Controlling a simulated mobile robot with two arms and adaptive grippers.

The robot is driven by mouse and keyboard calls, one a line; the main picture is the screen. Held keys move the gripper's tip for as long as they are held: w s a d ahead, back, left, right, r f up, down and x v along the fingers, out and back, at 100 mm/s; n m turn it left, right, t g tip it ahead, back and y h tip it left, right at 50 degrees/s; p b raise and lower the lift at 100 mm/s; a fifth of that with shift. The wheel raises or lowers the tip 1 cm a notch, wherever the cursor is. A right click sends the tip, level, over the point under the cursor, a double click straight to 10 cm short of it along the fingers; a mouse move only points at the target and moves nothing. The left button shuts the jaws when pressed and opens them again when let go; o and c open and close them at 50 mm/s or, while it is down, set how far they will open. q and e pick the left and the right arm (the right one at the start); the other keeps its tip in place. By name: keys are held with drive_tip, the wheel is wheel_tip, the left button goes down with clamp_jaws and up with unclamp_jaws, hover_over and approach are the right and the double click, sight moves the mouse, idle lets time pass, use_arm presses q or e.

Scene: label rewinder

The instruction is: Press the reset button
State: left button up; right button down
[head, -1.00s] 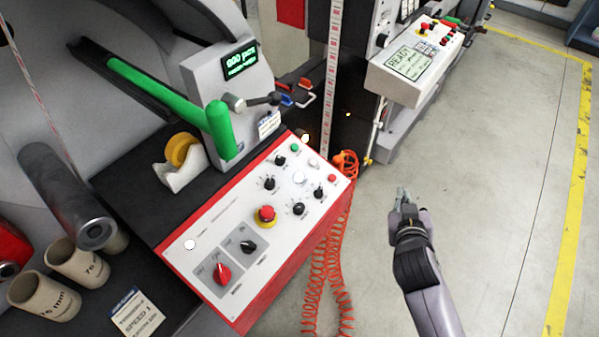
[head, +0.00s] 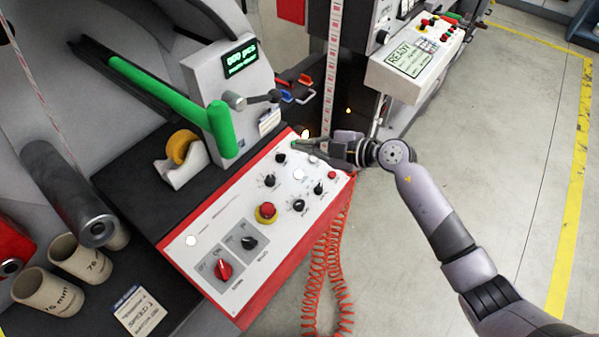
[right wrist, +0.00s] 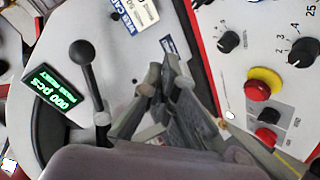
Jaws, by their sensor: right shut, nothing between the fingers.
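The white control panel (head: 205,216) with a red border carries several buttons and knobs. A green button (head: 295,146), a white button (head: 299,175) and a small red button (head: 331,175) are at its far right end. Another white round piece (head: 191,241) is near its left end. No label reading reset is legible, so I cannot tell which one is the reset button. My right gripper (head: 316,150) is shut and empty, its tips over the panel's far right corner near the green button. In the right wrist view its fingers (right wrist: 166,72) point up past the panel's edge. My left gripper is out of view.
A red-and-yellow mushroom button (head: 266,211) and a red rotary switch (head: 223,271) stand up from the panel. A green display (head: 240,60) and a black lever (head: 262,99) are behind it. Orange coiled hose (head: 335,265) hangs at its right. The floor to the right is clear.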

drive_tip(key=shift+d+f+g+h, duration=0.2)
drive_tip(key=shift+d+f+h, duration=0.15)
drive_tip(key=shift+f, duration=0.25)
drive_tip(key=shift+d+f+g+h, duration=0.25)
drive_tip(key=shift+f+h, duration=0.1)
drive_tip(key=shift+f, duration=0.25)
drive_tip(key=b, duration=0.9)
hover_over(299, 174)
drive_tip(key=s+d, duration=0.2)
drive_tip(key=f, duration=0.6)
drive_tip(key=shift+w+a+f, duration=0.2)
drive_tip(key=shift+a+f, duration=0.05)
drive_tip(key=shift+f, duration=0.05)
drive_tip(key=shift+w+a+f+b, duration=0.1)
drive_tip(key=shift+a+f+b, duration=0.05)
drive_tip(key=shift+f, duration=0.3)
drive_tip(key=shift+w+a+f+b, duration=0.1)
drive_tip(key=shift+a+f+b, duration=0.05)
drive_tip(key=shift+f, duration=0.3)
drive_tip(key=shift+f, duration=0.1)
drive_tip(key=shift+f, duration=0.25)
drive_tip(key=shift+a, duration=0.1)
